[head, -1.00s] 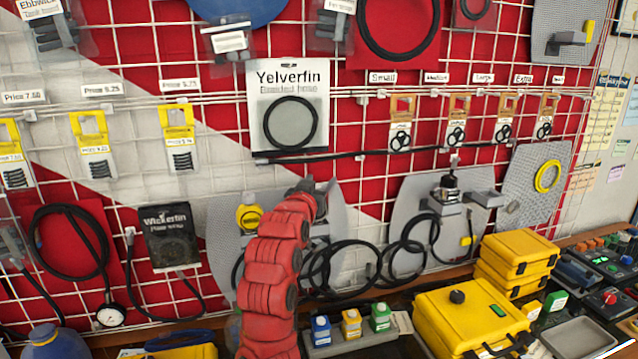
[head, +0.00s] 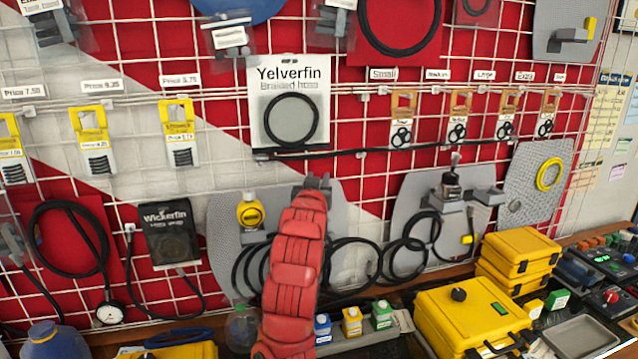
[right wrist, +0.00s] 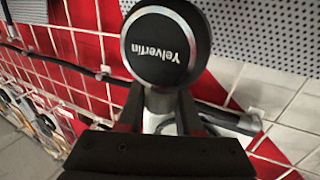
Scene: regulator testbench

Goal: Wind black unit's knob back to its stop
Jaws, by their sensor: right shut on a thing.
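In the right wrist view the black unit (right wrist: 166,45) shows as a round black face with a silver rim and upside-down "Yelverfin" lettering. My right gripper (right wrist: 158,112) has a dark finger on each side of a grey neck-like part just below that face. It is shut there on what I take to be the knob; the contact is partly hidden. In the head view my right gripper (head: 312,187) is at the wall panel, and my red arm covers the held unit. A yellow unit (head: 250,211) hangs just left of it. My left gripper is out of view.
Black hoses (head: 350,265) loop beside my arm. Another black-topped regulator (head: 450,187) sits on a grey panel to the right. Small bottles (head: 352,320) and a yellow case (head: 470,315) stand on the bench below. The wall grid is crowded with hanging packs.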

